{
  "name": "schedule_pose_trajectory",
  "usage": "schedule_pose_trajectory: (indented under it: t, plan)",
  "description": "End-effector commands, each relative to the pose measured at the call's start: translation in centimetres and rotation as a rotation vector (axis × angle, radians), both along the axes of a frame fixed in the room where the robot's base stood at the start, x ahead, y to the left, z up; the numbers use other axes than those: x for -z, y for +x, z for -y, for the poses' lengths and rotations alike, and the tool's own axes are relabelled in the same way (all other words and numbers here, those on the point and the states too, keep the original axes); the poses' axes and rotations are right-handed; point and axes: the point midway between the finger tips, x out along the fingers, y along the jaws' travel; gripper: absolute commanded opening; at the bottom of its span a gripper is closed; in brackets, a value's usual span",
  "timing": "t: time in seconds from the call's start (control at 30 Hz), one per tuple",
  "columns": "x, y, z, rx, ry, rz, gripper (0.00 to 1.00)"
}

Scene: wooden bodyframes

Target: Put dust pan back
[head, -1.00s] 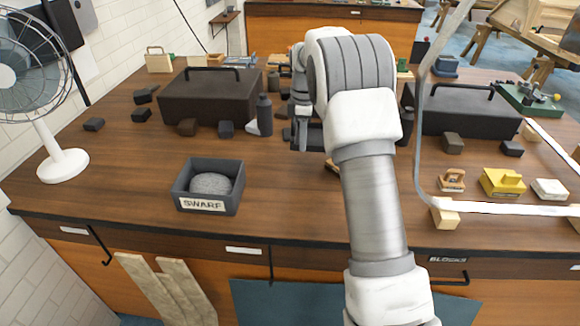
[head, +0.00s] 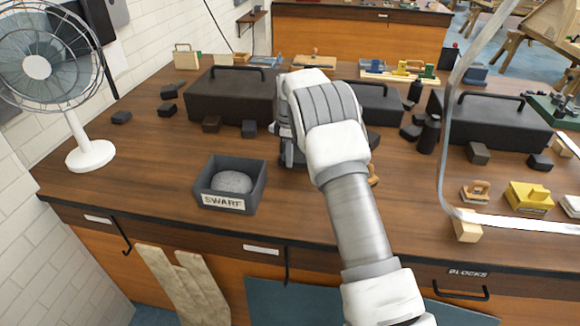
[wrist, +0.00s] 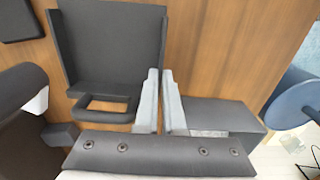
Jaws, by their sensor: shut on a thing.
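The dust pan (wrist: 112,45), a dark grey tray with raised sides and a loop handle, fills the upper left of the wrist view. In the head view my gripper (head: 288,150) is low over the bench, right of the box labelled SWARF (head: 228,200), which holds a grey rounded heap. My arm hides most of the pan there.
A dark toolbox (head: 232,98) stands behind my gripper, with another (head: 490,118) at right. Small dark blocks lie around them. A white fan (head: 88,150) stands at left. A yellow block (head: 528,197) and a metal strap are at right. The front bench strip beside the SWARF box is clear.

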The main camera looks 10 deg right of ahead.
Motion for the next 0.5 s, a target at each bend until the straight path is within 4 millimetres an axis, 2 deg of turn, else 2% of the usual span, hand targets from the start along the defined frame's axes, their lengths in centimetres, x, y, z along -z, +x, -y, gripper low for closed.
schedule_pose_trajectory:
  t: [0.23, 0.5]
  plan:
    - [3.4, -0.1, 0.1, 0.001, -0.001, -0.003, 0.00]
    - [3.6, 0.0, 0.1, 0.001, 0.000, 0.001, 0.00]
